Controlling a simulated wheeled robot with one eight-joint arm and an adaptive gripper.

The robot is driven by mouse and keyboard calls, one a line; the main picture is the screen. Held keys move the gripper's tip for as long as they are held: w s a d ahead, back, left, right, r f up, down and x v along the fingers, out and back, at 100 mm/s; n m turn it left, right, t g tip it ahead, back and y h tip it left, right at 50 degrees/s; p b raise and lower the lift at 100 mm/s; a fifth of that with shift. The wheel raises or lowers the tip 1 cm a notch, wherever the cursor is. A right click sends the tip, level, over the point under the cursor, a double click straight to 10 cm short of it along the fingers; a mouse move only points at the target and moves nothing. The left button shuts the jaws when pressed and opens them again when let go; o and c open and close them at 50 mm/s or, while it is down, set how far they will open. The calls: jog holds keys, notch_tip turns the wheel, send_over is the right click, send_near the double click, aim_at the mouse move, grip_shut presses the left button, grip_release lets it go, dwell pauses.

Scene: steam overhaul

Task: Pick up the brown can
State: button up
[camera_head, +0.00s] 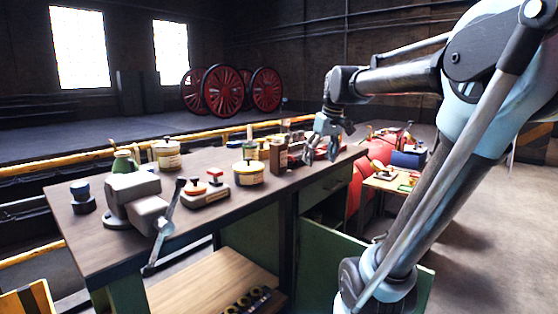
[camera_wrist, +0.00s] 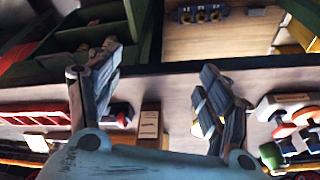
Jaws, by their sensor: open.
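A small upright brown can (camera_head: 278,156), boxy in outline, stands on the workbench (camera_head: 232,209) near its right end in the head view. In the wrist view a brown upright shape with a pale label, likely the same can (camera_wrist: 150,121), shows between my fingers, nearer their bases. My gripper (camera_head: 320,153) hangs fingers down over the right end of the bench, just right of the can. Its two fingers are spread wide with nothing between the tips (camera_wrist: 159,66). I cannot tell whether a finger touches the can.
A grey vise (camera_head: 135,197) is at the bench's left end. A lower bench (camera_head: 385,184) with a blue box (camera_head: 408,159) is to the right.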

aim_at(278, 152)
jog(key=w+a+r+n+y, duration=0.1)
jog(key=w+a+r+n, duration=0.1)
jog(key=w+a+r, duration=0.5)
jog(key=w+a+r+n, duration=0.25)
jog(key=w+r, duration=0.25)
jog(key=w, duration=0.3)
jog(key=x, duration=1.1)
jog(key=a+x, duration=0.1)
jog(key=x, duration=0.5)
jog(key=shift+w+a+f, duration=0.1)
jog(key=shift+a, duration=0.05)
jog(key=shift+c, duration=0.6)
jog(key=c, duration=1.3)
